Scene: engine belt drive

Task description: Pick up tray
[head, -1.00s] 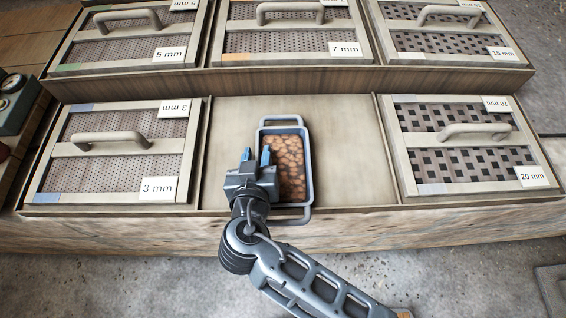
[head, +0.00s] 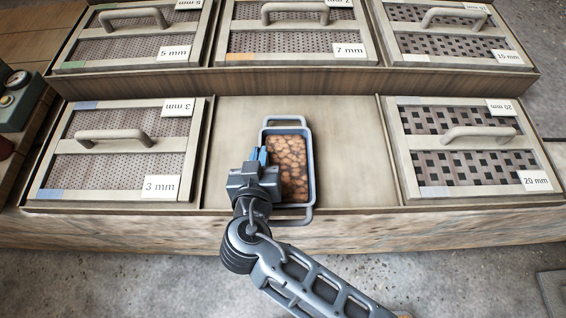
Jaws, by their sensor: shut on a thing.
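The tray (head: 312,163) is a small grey-blue rectangular tray with a loop handle at its far end and another at its near end. It is filled with brown, rounded lumps (head: 289,160). It is in the middle of the front row, in the empty bay between two sieves. My gripper (head: 259,157) is at the tray's left side, its blue-tipped fingers close together and shut on the tray's left wall. The gripper body hides part of that wall. I cannot tell whether the tray touches the bay floor.
A 3 mm sieve (head: 118,150) lies left of the bay and a 20 mm sieve (head: 460,145) lies right, both with raised handles. More sieves, including the 7 mm one (head: 293,45), stand on a higher step behind. Bare bay floor (head: 347,150) shows right of the tray.

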